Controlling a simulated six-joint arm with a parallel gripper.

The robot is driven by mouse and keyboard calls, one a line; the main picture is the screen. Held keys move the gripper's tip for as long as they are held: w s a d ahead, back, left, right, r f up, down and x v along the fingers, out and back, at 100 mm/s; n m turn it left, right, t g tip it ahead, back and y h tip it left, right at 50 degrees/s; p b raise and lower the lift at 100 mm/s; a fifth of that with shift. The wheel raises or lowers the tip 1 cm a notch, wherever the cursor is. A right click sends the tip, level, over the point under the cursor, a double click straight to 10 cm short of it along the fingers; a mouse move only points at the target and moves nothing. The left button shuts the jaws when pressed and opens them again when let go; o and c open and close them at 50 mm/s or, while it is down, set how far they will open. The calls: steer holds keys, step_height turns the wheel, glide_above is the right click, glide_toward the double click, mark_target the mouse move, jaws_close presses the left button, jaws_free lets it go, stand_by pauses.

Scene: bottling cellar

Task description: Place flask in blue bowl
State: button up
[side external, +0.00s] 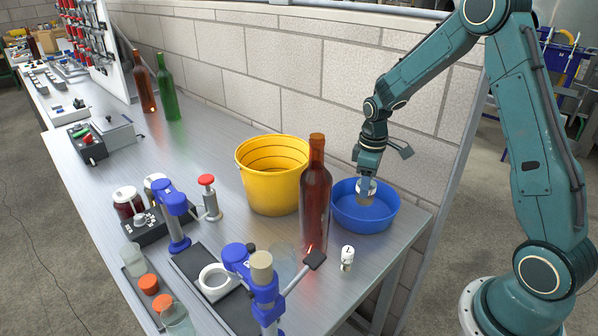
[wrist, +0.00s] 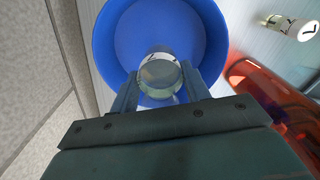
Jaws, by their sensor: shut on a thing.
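The blue bowl (side external: 349,217) stands near the right end of the metal bench, and it fills the upper middle of the wrist view (wrist: 112,45). My gripper (side external: 366,188) points down over the bowl. Its two fingers (wrist: 158,88) are shut on a small clear glass flask (wrist: 160,74). In the side view the flask (side external: 366,196) is within the bowl's outline, its lower end at or below rim level. I cannot tell whether it touches the bowl's floor.
A brown bottle (side external: 316,195) stands close to the bowl, with a yellow bucket (side external: 272,185) behind it. A small white labelled vial (side external: 347,258) stands in front of the bowl. A block wall (side external: 320,75) runs behind. Blue clamp devices (side external: 262,285) crowd the front.

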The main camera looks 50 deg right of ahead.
steer(key=shift+f, duration=1.85)
steer(key=shift+f, duration=0.1)
steer(key=o, duration=1.1)
steer(key=shift+c, duration=0.2)
step_height(320, 180, up, 11)
steer(key=shift+r, duration=0.6)
steer(key=shift+r, duration=0.1)
